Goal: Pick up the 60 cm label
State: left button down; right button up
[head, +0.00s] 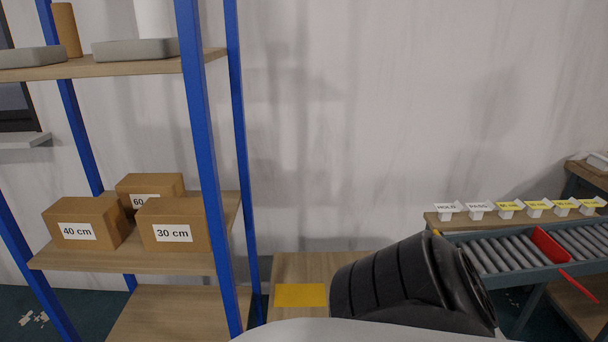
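Several small label cards stand in white holders along a wooden ledge (437,220) at the right. Two white ones read HOLD (447,208) and PASS (478,207). Several yellow cards (537,205) stand to their right; their print is too small to read, so I cannot tell which says 60 cm. A cardboard box (150,184) on the left shelf bears a white label showing "60" (142,201), partly hidden behind the 30 cm box (172,212). Neither gripper is in view.
The 40 cm box (82,221) shares the wooden shelf. A roller conveyor (490,251) with a red piece (549,246) runs below the cards. A black ribbed shape (400,285) blocks the near centre. A yellow patch (300,295) lies on a wooden surface.

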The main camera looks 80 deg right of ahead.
aim_at(508, 206)
jog(key=z, duration=2.3)
